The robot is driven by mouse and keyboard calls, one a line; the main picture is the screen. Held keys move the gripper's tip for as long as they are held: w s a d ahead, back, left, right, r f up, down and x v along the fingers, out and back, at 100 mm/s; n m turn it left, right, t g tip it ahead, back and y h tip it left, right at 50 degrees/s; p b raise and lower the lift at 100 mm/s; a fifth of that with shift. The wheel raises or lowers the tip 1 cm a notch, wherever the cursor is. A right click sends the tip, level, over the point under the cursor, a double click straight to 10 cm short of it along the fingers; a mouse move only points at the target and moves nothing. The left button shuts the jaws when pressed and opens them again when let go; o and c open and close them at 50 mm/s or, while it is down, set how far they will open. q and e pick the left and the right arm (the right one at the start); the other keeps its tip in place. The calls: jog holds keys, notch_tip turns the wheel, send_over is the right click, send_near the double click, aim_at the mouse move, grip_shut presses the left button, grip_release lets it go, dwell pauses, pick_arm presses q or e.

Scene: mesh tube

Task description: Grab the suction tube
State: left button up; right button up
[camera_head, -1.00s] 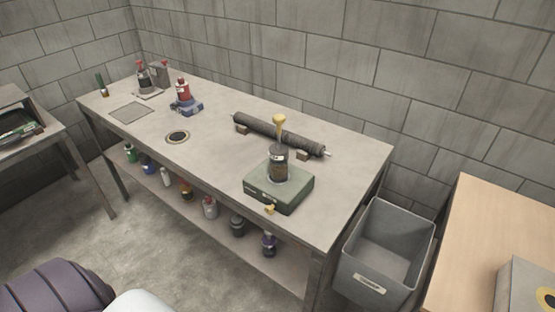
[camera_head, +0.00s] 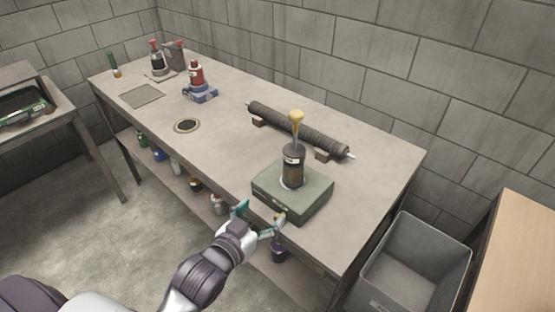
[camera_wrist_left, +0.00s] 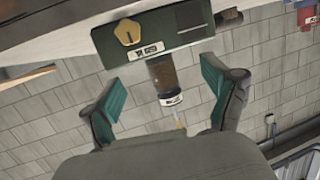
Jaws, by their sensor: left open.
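The suction tube, seemingly the long dark mesh-wrapped tube (camera_head: 318,136), lies across two small brown blocks near the back edge of the workbench (camera_head: 225,155) in the head view. A jar with a yellow funnel-like top (camera_head: 296,116) partly overlaps it. My left gripper (camera_head: 260,214) is open and empty at the bench's front edge, in front of the green box (camera_head: 292,198) and well short of the tube. In the left wrist view, its teal fingers (camera_wrist_left: 160,80) stand apart, with the green box (camera_wrist_left: 150,32) and jar beyond. My right gripper is not in view.
The jar (camera_head: 293,172) stands upright on the green box, between my left gripper and the tube. A red bottle (camera_head: 196,74) on a blue stand is farther left. A grey bin (camera_head: 415,265) stands right of the bench. The bench's right end is clear.

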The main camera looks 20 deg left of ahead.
aim_at(289, 160)
pick_arm(q)
notch_tip(289, 160, up, 8)
jog(key=t, duration=0.3)
jog(key=shift+h, duration=0.5)
jog(key=w, duration=0.2)
jog(key=w+d, duration=0.1)
jog(key=w, duration=0.2)
jog(key=w+p, duration=0.1)
jog(key=w, duration=0.2)
jog(key=shift+d+f, duration=0.1)
jog(key=shift+d, duration=0.2)
jog(key=shift+w+d, duration=0.1)
jog(key=shift+w, duration=0.3)
jog(key=w, duration=0.3)
jog(key=w+d+p, duration=0.1)
jog(key=w, duration=0.1)
jog(key=shift+f, duration=0.15)
jog(key=shift+s, duration=0.1)
jog(key=c, duration=1.2)
jog(key=shift+c, duration=1)
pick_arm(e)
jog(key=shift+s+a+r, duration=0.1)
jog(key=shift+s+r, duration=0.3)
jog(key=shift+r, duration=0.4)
